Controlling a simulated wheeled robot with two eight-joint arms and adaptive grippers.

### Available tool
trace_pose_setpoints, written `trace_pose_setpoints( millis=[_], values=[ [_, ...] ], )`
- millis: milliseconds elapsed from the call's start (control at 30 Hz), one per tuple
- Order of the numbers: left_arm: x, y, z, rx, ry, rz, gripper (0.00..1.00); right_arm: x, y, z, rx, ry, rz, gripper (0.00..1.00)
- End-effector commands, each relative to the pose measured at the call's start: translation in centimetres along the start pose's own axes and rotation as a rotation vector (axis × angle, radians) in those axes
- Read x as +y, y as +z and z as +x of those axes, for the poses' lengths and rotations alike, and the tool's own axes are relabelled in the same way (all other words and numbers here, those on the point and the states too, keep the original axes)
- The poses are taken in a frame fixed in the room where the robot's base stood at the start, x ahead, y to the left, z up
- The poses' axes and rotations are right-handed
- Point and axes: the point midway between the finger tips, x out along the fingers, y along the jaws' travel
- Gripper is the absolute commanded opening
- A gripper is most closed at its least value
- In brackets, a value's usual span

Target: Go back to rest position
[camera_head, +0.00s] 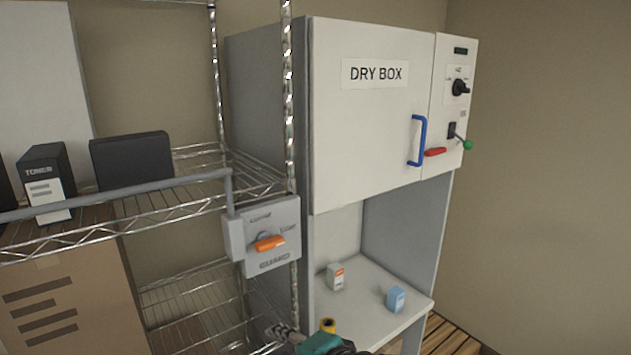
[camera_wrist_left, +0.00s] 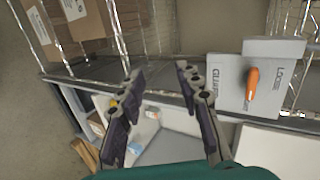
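My left gripper (camera_wrist_left: 157,72) is open and empty in the left wrist view, its two dark fingers spread apart. In the head view, a teal and dark part of an arm, most likely mine on the left, shows at the bottom edge, below the guard switch box (camera_head: 272,237). The box has an orange handle (camera_head: 270,243) and also appears at the right of the left wrist view (camera_wrist_left: 243,85), apart from the fingers. My right gripper is in neither view.
A wire shelf (camera_head: 150,207) with a toner box (camera_head: 47,178) and a black box (camera_head: 131,160) stands left. The dry box (camera_head: 365,140) is closed, with a blue handle (camera_head: 418,140). Two small cartons, grey (camera_head: 335,277) and blue (camera_head: 396,299), stand on the ledge below.

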Motion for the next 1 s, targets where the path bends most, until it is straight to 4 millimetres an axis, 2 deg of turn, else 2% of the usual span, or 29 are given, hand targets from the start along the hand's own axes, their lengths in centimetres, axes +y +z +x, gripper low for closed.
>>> trace_pose_setpoints(
  millis=[33,67,167,267,300,400,500,600,667,1000],
  values=[
    [2.3,1.6,2.6,-0.015,0.051,-0.028,0.34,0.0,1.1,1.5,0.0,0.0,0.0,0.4],
    [3.6,2.5,3.8,-0.02,0.088,-0.047,0.34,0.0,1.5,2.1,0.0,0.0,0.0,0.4],
    [9.0,6.1,8.4,-0.034,0.233,-0.145,0.34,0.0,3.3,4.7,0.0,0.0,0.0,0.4],
    [15.4,9.7,12.6,-0.034,0.39,-0.3,0.34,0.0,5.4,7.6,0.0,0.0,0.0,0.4],
    [18.1,10.9,14.0,-0.031,0.451,-0.379,0.34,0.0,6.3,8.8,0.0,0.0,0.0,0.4],
    [23.6,13.2,16.6,-0.007,0.568,-0.584,0.34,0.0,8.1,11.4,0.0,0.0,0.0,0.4],
    [27.3,14.3,18.3,0.022,0.639,-0.77,0.34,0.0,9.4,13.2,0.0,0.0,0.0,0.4],
    [29.3,14.9,19.3,0.048,0.674,-0.908,0.34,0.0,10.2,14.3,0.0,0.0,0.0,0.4],
    [29.8,15.1,19.6,0.06,0.685,-0.962,0.34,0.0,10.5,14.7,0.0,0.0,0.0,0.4],
    [30.1,15.2,19.8,0.069,0.693,-1.004,0.34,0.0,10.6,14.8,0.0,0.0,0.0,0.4]
  ],
)
